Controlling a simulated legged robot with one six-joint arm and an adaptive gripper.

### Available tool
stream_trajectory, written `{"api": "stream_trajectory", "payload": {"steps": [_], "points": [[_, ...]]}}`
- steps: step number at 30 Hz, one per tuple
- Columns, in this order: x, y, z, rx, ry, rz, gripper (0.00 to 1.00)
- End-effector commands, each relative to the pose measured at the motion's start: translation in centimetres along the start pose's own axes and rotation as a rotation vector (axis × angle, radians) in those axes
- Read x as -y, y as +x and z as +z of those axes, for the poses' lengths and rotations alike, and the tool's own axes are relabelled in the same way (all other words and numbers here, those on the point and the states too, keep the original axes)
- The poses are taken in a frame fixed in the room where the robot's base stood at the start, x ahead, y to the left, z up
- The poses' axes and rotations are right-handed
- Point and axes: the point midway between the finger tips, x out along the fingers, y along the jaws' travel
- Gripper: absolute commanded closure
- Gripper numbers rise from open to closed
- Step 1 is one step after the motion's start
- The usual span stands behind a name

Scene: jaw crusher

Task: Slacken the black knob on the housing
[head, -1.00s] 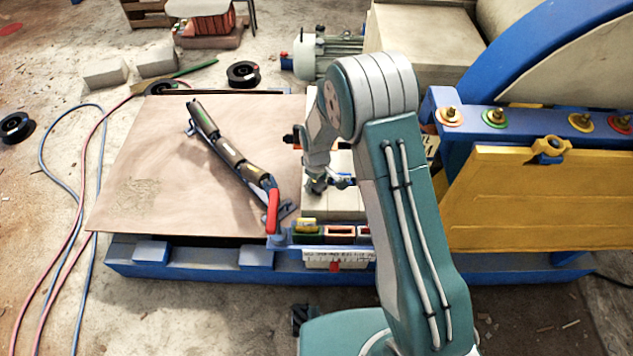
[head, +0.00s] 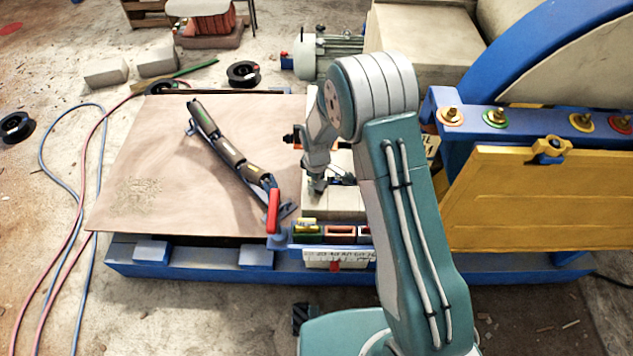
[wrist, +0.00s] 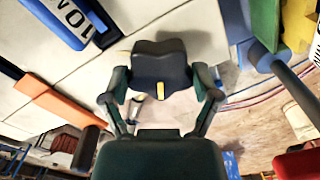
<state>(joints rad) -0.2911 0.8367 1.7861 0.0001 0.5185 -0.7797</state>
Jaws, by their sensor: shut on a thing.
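The black knob (wrist: 161,68) has a lobed rim and a short yellow mark, and shows in the middle of the wrist view. My gripper (wrist: 162,92) has its two fingers on opposite sides of the knob and is shut on it. The pale housing (wrist: 80,75) lies behind the knob in the wrist view. In the head view my gripper (head: 322,184) is at the pale block, left of my arm; the knob is hard to make out there.
A yellow panel (head: 540,200) stands right of my arm.

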Motion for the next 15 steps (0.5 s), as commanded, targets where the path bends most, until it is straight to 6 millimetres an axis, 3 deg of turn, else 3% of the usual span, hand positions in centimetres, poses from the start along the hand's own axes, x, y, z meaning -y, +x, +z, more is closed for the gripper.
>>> {"api": "stream_trajectory", "payload": {"steps": [1,2,3,15], "points": [[0.19,0.26,0.21,0.006,0.0,-0.006,0.69],[0.18,0.26,0.22,0.006,0.0,-0.006,0.08],[0.16,0.25,0.22,0.005,0.001,-0.005,0.0],[0.03,-0.06,0.09,0.0,0.001,-0.001,0.0]]}}
